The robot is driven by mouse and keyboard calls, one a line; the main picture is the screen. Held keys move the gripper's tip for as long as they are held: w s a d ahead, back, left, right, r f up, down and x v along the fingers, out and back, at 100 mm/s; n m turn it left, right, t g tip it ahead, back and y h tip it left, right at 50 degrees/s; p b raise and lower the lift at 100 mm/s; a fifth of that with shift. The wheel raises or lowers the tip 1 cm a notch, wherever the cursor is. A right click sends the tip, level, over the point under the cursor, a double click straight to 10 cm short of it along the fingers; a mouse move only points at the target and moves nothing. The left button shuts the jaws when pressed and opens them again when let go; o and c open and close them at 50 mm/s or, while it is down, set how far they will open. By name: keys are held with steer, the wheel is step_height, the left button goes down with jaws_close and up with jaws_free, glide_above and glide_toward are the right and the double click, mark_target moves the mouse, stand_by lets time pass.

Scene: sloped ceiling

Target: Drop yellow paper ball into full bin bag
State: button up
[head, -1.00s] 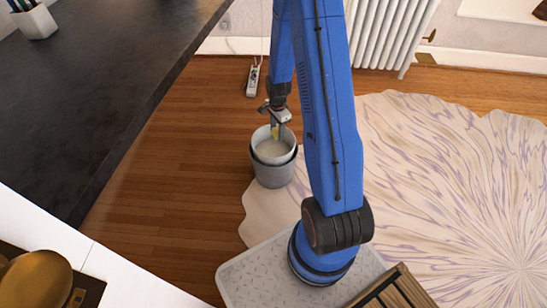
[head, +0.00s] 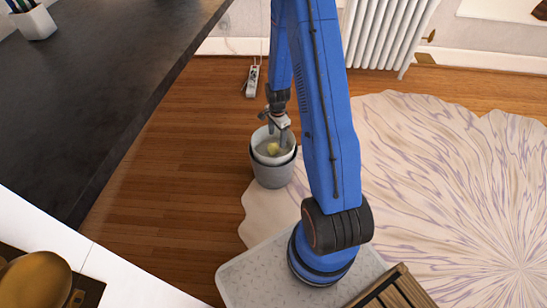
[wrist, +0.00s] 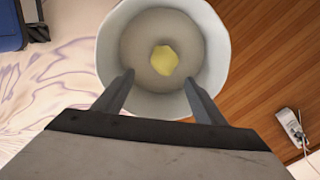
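The yellow paper ball (wrist: 164,60) is inside the round bin, over its pale grey inner surface, ahead of my fingertips in the wrist view. It also shows in the bin in the head view (head: 273,149). The bin (head: 272,175) is grey with a pale liner (wrist: 215,45) around its rim and stands upright on the floor. My gripper (wrist: 157,88) is open above the bin, its two fingers spread apart with nothing between them. It also shows in the head view (head: 277,136), pointing down at the bin. I cannot tell whether the ball rests or is falling.
A dark countertop (head: 90,90) runs along the left. A power strip (head: 252,80) lies on the wooden floor behind the bin. A white radiator (head: 387,30) stands at the back wall. A pale patterned rug (head: 450,180) covers the right. A wooden crate (head: 400,290) is at the front.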

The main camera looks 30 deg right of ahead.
steer(key=shift+r, duration=0.1)
step_height(320, 180, up, 17)
stand_by(0.8)
steer(key=shift+r, duration=0.1)
